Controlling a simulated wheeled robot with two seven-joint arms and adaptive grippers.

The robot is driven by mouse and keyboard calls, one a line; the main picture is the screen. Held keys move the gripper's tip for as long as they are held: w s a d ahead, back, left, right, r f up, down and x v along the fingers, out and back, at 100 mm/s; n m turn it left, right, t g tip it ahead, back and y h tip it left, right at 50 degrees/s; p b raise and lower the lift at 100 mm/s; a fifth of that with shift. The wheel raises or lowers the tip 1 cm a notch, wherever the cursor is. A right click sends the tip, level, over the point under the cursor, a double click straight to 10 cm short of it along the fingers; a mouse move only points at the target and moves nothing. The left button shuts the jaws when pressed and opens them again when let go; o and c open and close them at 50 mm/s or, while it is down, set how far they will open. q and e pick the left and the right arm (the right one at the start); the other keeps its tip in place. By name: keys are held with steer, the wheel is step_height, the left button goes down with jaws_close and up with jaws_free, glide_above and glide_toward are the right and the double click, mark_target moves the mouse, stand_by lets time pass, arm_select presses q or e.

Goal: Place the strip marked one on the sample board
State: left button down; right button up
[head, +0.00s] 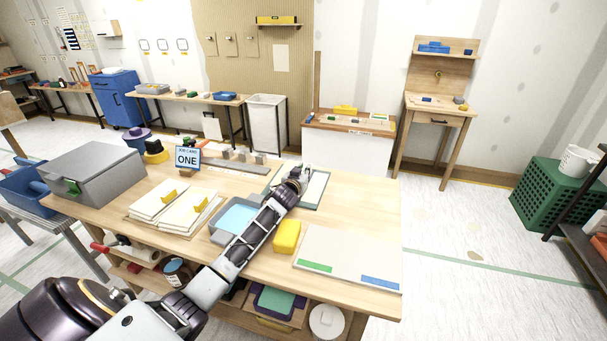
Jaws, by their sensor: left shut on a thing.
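My left gripper (301,174) reaches across the table to a framed grey-green panel (315,190) near the back right edge. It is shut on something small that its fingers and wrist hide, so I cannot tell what. A pale flat board (345,258) with a green label and a blue label lies at the front right. Two cream pads with yellow tabs (160,198) lie left of centre. A card (188,157) reading "JOB CARD ONE" stands behind them. I cannot make out a number on any strip. My right gripper is not in view.
A grey-blue tray (222,236) and a yellow block (287,235) lie beside my left forearm. A grey case (92,172) stands at the left end. A grey rail with small blocks (232,163) runs along the back. The table's right end (378,200) is clear.

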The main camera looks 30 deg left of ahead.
arm_select(q)
steer(key=shift+f, duration=0.1)
steer(key=c, duration=1.8)
jaws_free()
steer(key=shift+f, duration=0.1)
steer(key=o, duration=0.4)
steer(key=shift+o, duration=0.2)
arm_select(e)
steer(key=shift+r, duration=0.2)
arm_select(q)
steer(key=shift+r, duration=0.2)
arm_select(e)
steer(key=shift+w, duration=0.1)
